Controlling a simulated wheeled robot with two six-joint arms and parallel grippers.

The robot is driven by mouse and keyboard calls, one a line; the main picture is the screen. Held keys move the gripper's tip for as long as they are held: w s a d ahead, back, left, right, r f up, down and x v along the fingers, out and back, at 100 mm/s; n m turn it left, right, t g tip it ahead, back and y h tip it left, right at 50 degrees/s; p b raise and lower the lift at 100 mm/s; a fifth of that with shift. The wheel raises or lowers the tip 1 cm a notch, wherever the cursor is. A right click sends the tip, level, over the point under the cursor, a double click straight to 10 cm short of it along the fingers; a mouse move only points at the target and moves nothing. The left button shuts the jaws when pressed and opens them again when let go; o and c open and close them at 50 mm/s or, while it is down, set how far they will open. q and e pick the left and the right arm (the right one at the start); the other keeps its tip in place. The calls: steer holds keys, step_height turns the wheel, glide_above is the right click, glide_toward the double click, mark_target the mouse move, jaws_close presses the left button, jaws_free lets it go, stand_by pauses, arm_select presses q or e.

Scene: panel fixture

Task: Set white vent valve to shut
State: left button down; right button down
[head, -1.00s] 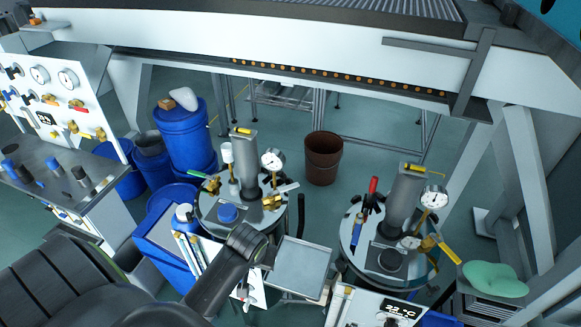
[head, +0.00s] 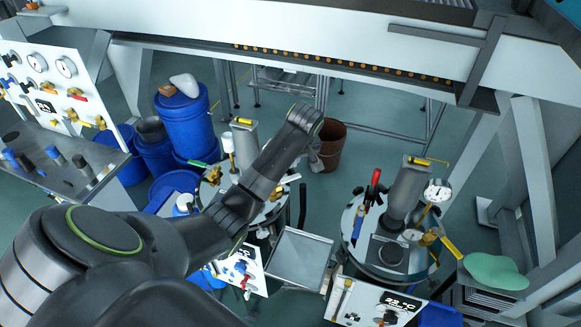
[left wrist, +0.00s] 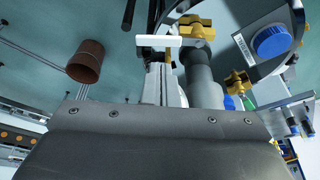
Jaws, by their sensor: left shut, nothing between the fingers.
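The white valve handle (left wrist: 158,41) lies crosswise beside a brass valve body (left wrist: 195,27) in the left wrist view. In the head view, a white lever end (head: 290,178) shows at the right side of the left vessel (head: 207,192), just past my arm. My left gripper (head: 316,160) hangs at the end of the arm, right of that vessel. In the left wrist view my left gripper (left wrist: 158,62) is shut and empty, with its tips close to the white handle; I cannot tell if they touch. My arm hides much of the vessel top. My right gripper is not in view.
A grey column (head: 243,140) rises from the left vessel, close to my arm. A brown bucket (head: 331,145) stands behind my gripper. The right vessel (head: 352,235) carries a gauge and red and yellow handles. A grey tray (head: 300,258) lies between the vessels.

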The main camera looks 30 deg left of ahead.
mark_target(285, 180)
arm_select(q)
steer(key=w+p+x, duration=0.1)
steer(key=p+x, duration=0.1)
steer(key=x, duration=0.6)
steer(key=shift+w+a+n, duration=0.25)
steer(key=shift+a+n, duration=0.15)
steer(key=shift+f, duration=0.1)
